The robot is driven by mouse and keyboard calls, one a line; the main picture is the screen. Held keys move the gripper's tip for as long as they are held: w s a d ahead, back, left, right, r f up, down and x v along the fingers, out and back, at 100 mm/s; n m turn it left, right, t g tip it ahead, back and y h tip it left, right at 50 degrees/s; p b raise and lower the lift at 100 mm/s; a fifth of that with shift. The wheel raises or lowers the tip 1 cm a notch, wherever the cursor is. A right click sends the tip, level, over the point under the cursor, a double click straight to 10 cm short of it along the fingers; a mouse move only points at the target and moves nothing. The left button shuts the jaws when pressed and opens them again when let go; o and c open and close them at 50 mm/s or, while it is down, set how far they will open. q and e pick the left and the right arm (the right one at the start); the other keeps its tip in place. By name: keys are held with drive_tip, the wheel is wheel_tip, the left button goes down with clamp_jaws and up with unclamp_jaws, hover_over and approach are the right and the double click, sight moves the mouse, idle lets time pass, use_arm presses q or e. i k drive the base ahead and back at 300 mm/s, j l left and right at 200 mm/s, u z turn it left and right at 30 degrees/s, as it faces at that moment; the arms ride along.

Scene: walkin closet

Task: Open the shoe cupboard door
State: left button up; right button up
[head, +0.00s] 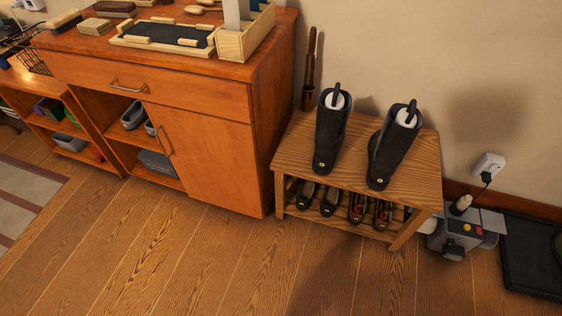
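The orange-brown wooden shoe cupboard (265,110) stands at the upper left in the head view, against the wall. Its door (212,158) is on the right half of the lower front and looks shut, flush with the front. The door's metal bar handle (165,141) is upright near the door's left edge. A wide drawer (195,98) with its own metal handle (127,88) is above the door and looks shut. The inside behind the door is hidden. Neither of my grippers is in view.
Open shelves (125,140) with shoes and boxes are left of the door. A low wooden rack (420,172) with boots and shoes stands close to the cupboard's right. A grey machine (458,235) and dark mat (530,258) are at the far right. The floor (170,260) in front is clear.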

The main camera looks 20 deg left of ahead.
sight(215, 159)
drive_tip(key=i+j+u, duration=0.15)
drive_tip(key=i+j, duration=0.65)
drive_tip(key=i, duration=0.1)
